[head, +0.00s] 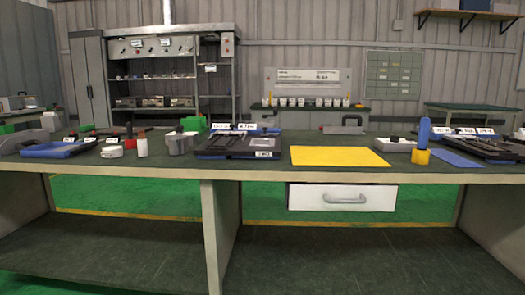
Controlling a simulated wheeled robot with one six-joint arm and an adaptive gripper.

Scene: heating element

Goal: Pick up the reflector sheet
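No label in the head view names the reflector sheet, and I cannot tell for sure which thing it is. A flat yellow sheet (338,156) lies on the workbench right of centre. A black tray (222,146) left of it holds dark flat parts and a small grey plate (262,143). A flat blue sheet (458,159) lies farther right, beside another black tray (487,148). My gripper is not in view.
The workbench (270,170) spans the view, with a white drawer (342,197) below. A red-and-white bottle (142,145) and grey block (178,144) stand left of the black tray. A blue cylinder (424,131) stands over a yellow base.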

